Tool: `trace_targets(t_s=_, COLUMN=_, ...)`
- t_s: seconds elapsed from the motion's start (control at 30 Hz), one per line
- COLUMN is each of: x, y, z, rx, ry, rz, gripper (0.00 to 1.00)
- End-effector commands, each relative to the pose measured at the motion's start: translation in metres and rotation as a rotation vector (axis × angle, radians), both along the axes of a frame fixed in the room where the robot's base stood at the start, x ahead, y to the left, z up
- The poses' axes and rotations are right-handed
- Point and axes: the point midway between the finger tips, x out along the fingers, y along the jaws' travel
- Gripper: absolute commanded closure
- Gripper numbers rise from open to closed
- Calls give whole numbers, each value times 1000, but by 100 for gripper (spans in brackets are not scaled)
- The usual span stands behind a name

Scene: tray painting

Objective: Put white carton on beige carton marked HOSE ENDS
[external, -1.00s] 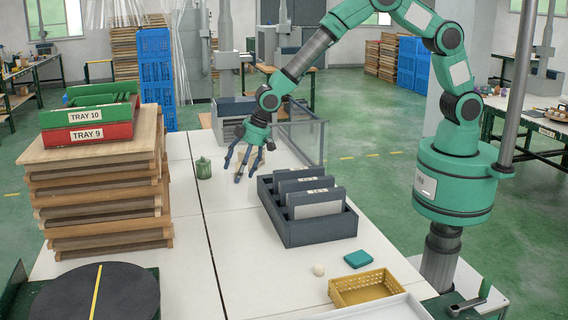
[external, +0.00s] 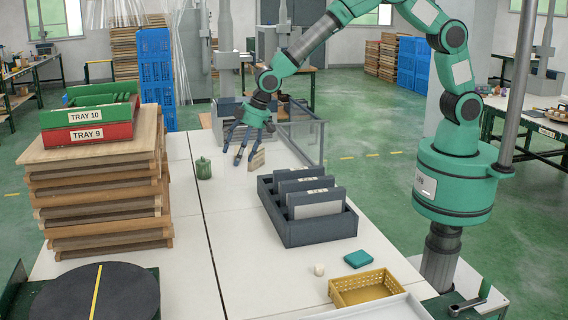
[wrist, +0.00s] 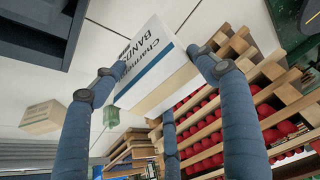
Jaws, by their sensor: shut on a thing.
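The white carton (wrist: 150,66) has blue and dark lettering that includes "BANDS" and a beige side. In the wrist view it is tilted between the fingers of my gripper (wrist: 157,76), which is shut on it. A beige carton (wrist: 43,117) with small print too blurred to read sits on the white table, left of the green jar and apart from the held carton. In the external view my gripper (external: 250,148) is over the far part of the table. A pale carton (external: 256,160) shows beside its fingers; I cannot tell which carton this is.
The green jar (external: 204,168) stands left of my gripper. A dark rack (external: 310,230) with upright panels is in front and to the right. Stacked wooden boards (external: 100,190) carry red and green trays at left. The table between stack and rack is mostly clear.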

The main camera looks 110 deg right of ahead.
Motion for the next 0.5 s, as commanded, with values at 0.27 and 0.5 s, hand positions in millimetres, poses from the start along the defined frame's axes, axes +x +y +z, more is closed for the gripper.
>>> trace_targets(t_s=0.27, x=2, y=0, z=98, rx=0, ry=-6, rz=0, gripper=82)
trace_targets(t_s=0.5, x=1, y=0, z=152, rx=0, ry=-5, rz=0, gripper=82)
